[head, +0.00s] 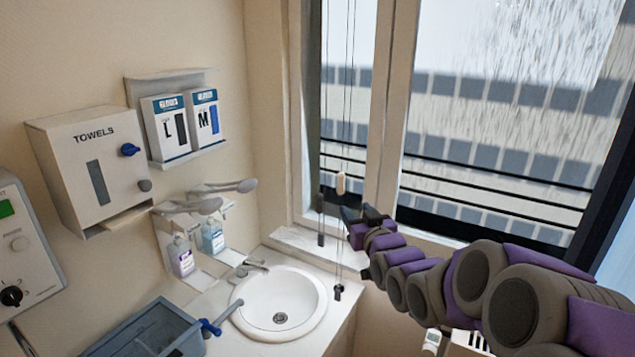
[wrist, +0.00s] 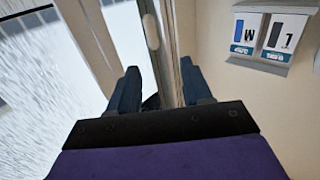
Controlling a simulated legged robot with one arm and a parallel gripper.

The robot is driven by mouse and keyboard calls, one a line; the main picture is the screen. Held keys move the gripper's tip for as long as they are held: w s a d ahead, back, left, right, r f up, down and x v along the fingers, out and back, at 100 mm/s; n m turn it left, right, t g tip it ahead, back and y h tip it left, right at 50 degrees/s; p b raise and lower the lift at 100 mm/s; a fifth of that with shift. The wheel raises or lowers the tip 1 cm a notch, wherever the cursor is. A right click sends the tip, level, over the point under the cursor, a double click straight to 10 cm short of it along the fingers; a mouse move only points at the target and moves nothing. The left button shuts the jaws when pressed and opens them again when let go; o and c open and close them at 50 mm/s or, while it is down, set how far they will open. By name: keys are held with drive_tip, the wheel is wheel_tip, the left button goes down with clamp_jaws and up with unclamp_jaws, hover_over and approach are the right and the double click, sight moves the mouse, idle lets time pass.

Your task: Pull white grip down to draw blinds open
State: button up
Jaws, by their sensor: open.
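The white grip (head: 341,184) is a small pale oval hanging on a thin cord in front of the window. My gripper (head: 348,213) is just below and slightly right of it in the head view, at the end of my purple and grey arm. In the wrist view the grip (wrist: 152,32) is beyond the fingertips, ahead of the gap and a little left of its middle. My gripper (wrist: 159,69) is open there, with nothing between its two dark fingers. The grip and the fingers look apart. Other thin cords with dark weights (head: 320,240) hang to the left.
A round white sink (head: 279,302) with a tap is below left. A towel dispenser (head: 92,168), glove boxes (head: 182,127) and soap bottles (head: 212,236) line the left wall. A blue-grey bin (head: 150,330) is at bottom left.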

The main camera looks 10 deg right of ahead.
approach(342, 184)
drive_tip(key=d, duration=0.3)
drive_tip(key=w+a+p, duration=0.1)
drive_tip(key=w+a, duration=0.5)
drive_tip(key=shift+a, duration=0.1)
drive_tip(key=shift+w+d+r+p, duration=0.25)
drive_tip(key=shift+w+d+r, duration=0.05)
drive_tip(key=shift+d, duration=0.2)
drive_tip(key=shift+w+d+r+p, duration=0.25)
drive_tip(key=shift+w+d, duration=0.05)
drive_tip(key=shift+d, duration=0.15)
drive_tip(key=w, duration=0.2)
drive_tip(key=w+f, duration=0.1)
drive_tip(key=shift+w+d, duration=0.35)
drive_tip(key=shift+w, duration=0.05)
drive_tip(key=shift+w+a+f, duration=0.1)
drive_tip(key=shift+w+a, duration=0.05)
drive_tip(key=shift+a, duration=0.35)
drive_tip(key=shift+w+a+f, duration=0.1)
drive_tip(key=shift+w+a, duration=0.1)
drive_tip(key=shift+a, duration=0.3)
drive_tip(key=shift+s+d+r, duration=0.1)
drive_tip(key=shift+s+d, duration=0.05)
drive_tip(key=shift+d, duration=0.05)
drive_tip(key=shift+c, duration=0.8)
drive_tip(key=shift+s+d, duration=0.1)
drive_tip(key=shift+d, duration=0.4)
drive_tip(key=c, duration=0.3)
drive_tip(key=shift+a, duration=0.25)
clamp_jaws()
